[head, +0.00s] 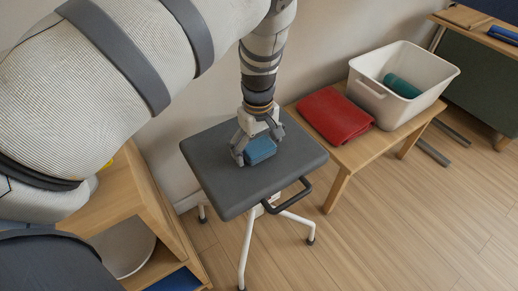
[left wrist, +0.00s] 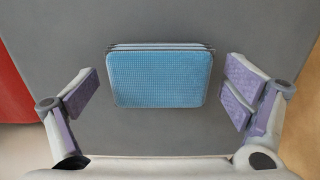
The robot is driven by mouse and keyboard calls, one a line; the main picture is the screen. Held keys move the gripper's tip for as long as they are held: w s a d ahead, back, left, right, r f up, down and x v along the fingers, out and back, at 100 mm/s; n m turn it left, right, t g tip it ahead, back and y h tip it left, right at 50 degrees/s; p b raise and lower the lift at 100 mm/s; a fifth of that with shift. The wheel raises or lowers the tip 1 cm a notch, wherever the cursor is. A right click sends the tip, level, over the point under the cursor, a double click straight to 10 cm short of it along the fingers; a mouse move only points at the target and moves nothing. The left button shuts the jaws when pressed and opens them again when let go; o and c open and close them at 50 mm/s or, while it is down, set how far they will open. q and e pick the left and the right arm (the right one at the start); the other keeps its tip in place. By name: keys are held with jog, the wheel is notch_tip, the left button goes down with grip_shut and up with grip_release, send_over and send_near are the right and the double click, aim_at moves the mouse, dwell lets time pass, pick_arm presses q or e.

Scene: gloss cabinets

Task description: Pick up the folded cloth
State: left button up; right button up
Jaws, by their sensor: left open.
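The folded cloth (head: 261,150) is a small blue stack lying on the dark grey seat of a stool (head: 225,190). In the left wrist view the cloth (left wrist: 159,79) shows a ribbed light-blue top and layered folds at its far edge. My left gripper (head: 257,146) points down over the seat with its fingers on either side of the cloth. In the left wrist view the left gripper (left wrist: 163,95) is open, with a clear gap between each finger pad and the cloth. My right gripper is not in view.
A folded red textile (head: 335,115) lies on a low wooden bench (head: 350,160) right of the stool. A white bin (head: 432,88) holding a teal roll (head: 402,86) stands on the bench. The stool has a black side handle (head: 289,198). The floor in front is clear.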

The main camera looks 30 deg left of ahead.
pick_arm(q)
jog(key=shift+r, duration=0.1)
jog(key=c, duration=1.1)
jog(key=shift+c, duration=0.2)
